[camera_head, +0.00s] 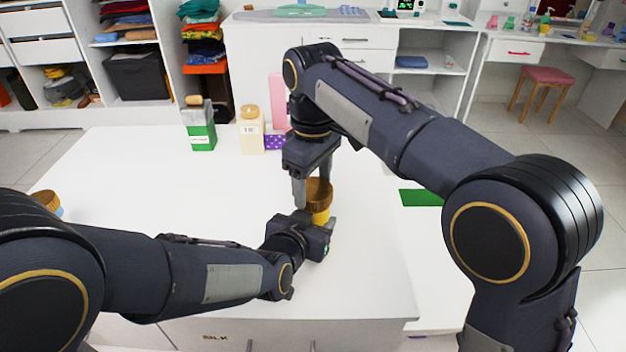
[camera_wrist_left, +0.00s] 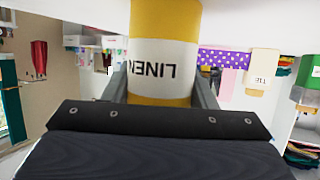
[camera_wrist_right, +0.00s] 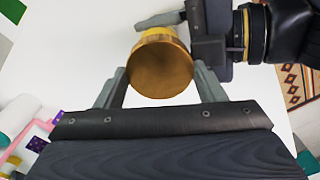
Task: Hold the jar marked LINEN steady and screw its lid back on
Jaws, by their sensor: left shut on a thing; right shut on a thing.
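The jar marked LINEN (camera_wrist_left: 163,62) is yellow with a white label band. It also shows in the head view (camera_head: 322,216), standing near the front right of the white table. My left gripper (camera_head: 318,236) is shut around its side; the label reads upside down in the left wrist view. The brown wooden lid (camera_wrist_right: 161,68) is between the fingers of my right gripper (camera_wrist_right: 163,88), which is shut on it from above. In the head view the lid (camera_head: 318,190) is directly over the jar's top. I cannot tell whether its thread is engaged.
On the white table (camera_head: 130,200), a green-and-grey container (camera_head: 201,136), a cream jar (camera_head: 250,138) and a purple dotted box (camera_head: 273,142) stand at the back. A brown-lidded jar (camera_head: 47,200) is at the far left, partly behind my left arm. The table's middle left is clear.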

